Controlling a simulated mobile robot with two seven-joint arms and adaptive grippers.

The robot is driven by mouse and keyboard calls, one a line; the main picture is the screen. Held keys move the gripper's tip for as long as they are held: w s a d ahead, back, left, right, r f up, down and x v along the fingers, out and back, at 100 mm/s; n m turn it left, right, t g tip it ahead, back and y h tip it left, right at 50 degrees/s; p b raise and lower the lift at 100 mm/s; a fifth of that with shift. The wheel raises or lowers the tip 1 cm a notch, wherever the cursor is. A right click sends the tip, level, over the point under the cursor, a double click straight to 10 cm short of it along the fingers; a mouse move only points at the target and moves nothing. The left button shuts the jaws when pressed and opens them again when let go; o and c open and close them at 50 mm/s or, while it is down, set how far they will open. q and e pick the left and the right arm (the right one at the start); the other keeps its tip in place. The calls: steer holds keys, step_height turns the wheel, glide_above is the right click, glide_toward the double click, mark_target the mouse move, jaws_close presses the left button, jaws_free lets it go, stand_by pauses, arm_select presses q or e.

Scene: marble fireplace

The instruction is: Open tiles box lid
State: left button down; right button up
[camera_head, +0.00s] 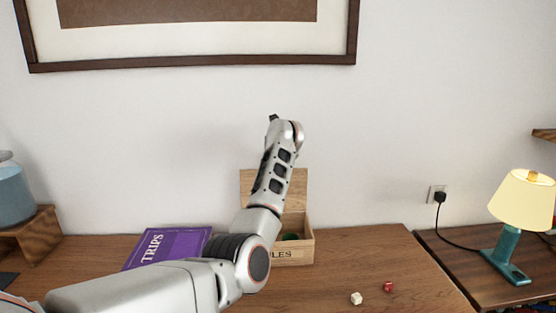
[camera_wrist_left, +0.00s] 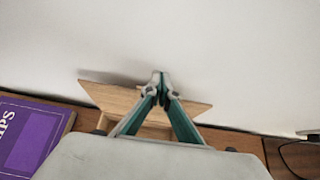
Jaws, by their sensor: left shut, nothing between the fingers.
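The wooden tiles box (camera_head: 300,255) stands on the wooden table against the wall, its front lettering partly covered by my left arm. Its lid (camera_head: 293,187) stands raised at the back, leaving the box open, with something dark green inside (camera_head: 290,237). In the left wrist view the lid (camera_wrist_left: 112,97) shows as a wooden panel behind the fingers. My left gripper (camera_wrist_left: 161,80) is shut and empty in front of the lid; I cannot tell whether it touches it. In the head view my arm hides the fingers. My right gripper is not in view.
A purple TRIPS book (camera_head: 170,245) lies left of the box, close to my arm. A white die (camera_head: 356,298) and a red die (camera_head: 388,287) lie at the front right. A lamp (camera_head: 520,215) stands on a side table. The table's right part is mostly clear.

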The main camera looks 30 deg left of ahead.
arm_select(q)
step_height(320, 180, up, 10)
stand_by(0.8)
